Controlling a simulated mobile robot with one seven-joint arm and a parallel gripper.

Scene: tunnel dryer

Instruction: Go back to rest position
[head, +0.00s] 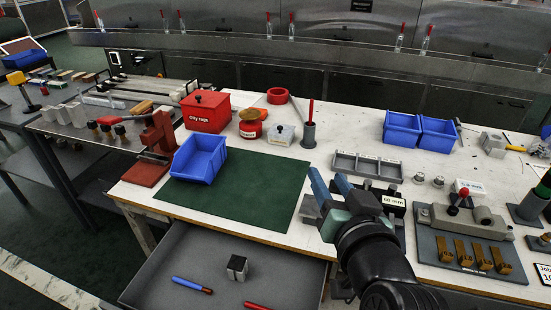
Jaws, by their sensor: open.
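My gripper (327,176) is open and empty, with its two blue fingers apart. It reaches up from the lower right over the white workbench (330,130), at the right edge of the green mat (245,192). A blue bin (199,160) sits on the mat's left part, apart from my gripper. My arm hides part of the bench's front edge and a block labelled "50 mm" (393,201) partly.
An open drawer (190,255) below the bench holds a blue marker (192,285), a dark block (237,267) and a red item. A grey divided tray (367,167) and a fixture plate (470,258) lie near my gripper. A red box (206,111) and two blue bins (420,130) stand farther back.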

